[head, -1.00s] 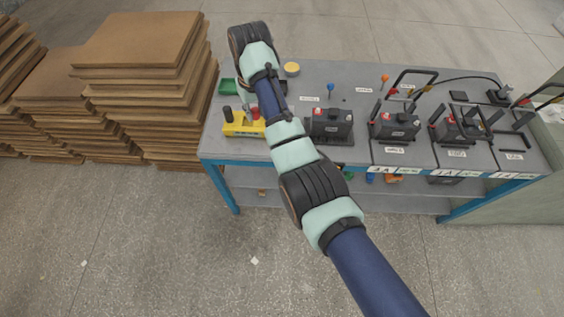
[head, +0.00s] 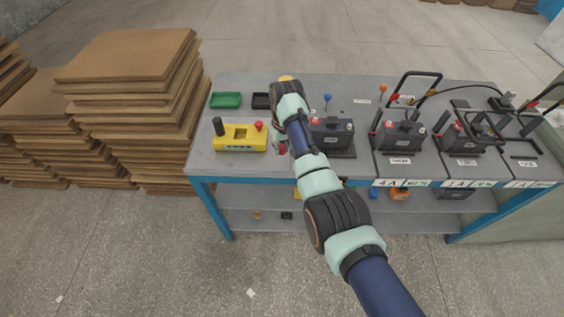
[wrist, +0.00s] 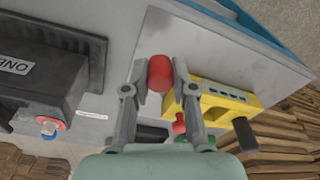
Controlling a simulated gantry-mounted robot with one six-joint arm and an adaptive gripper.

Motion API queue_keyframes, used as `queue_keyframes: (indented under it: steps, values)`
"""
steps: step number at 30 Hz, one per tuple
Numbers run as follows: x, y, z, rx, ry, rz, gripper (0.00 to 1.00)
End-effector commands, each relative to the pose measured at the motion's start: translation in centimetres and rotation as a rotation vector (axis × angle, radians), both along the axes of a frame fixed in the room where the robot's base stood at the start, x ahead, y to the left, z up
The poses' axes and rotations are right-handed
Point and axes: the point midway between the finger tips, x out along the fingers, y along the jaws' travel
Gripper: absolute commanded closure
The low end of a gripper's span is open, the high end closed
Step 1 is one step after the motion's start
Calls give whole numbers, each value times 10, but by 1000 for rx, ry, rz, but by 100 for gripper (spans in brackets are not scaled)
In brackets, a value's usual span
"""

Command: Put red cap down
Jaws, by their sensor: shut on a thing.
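A red cap (wrist: 160,73) is held between the two fingertips of my gripper (wrist: 160,80) in the wrist view. The fingers are shut on its sides. In the head view a bit of the red cap (head: 282,149) shows beside my gripper (head: 279,143), low over the bench between the yellow block and the first black battery (head: 331,134). The wrist view shows grey bench surface around the cap. I cannot tell whether the cap touches the bench.
The yellow block (head: 240,144), with a black peg and a red knob, stands left of my gripper. A green tray (head: 226,100) and a black tray (head: 261,101) lie behind. More batteries with cables stand to the right. Cardboard stacks (head: 130,70) stand left of the bench.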

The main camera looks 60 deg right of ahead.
Motion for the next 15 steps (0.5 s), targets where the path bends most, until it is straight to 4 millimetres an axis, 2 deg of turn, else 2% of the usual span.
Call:
queue_keyframes:
  steps: [1,3,8,15]
  values:
    - [0,0,-11,1,1,0,92]
    - [0,0,-16,0,0,0,92]
    - [0,0,-19,-1,-1,0,92]
    - [0,0,-58,1,1,0,92]
